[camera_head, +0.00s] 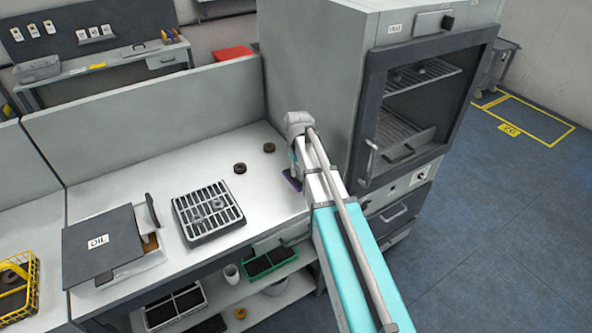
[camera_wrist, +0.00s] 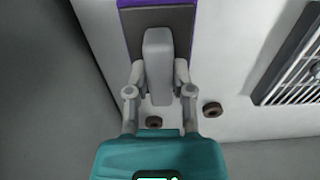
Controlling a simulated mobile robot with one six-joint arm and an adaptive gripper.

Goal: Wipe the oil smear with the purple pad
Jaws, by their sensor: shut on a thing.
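The purple pad (camera_wrist: 127,32) has a dark top plate and a grey upright handle (camera_wrist: 158,55). My gripper (camera_wrist: 158,75) is shut on that handle in the wrist view. In the head view, the pad (camera_head: 292,181) is a small dark purple patch low at the bench's right end, left of my arm and near the oven's side. My gripper (camera_head: 292,158) is mostly hidden there by my own arm. I cannot tell if the pad touches the bench top. No oil smear can be made out in either view; it may be under the pad or behind my arm.
Two dark rings (camera_head: 240,168) (camera_head: 269,147) lie on the bench (camera_head: 150,185). A slotted tray (camera_head: 208,212) stands left of them, then a box with a lid marked OIL (camera_head: 97,242). The tall oven (camera_head: 330,60) blocks the right; a partition (camera_head: 150,115) runs behind.

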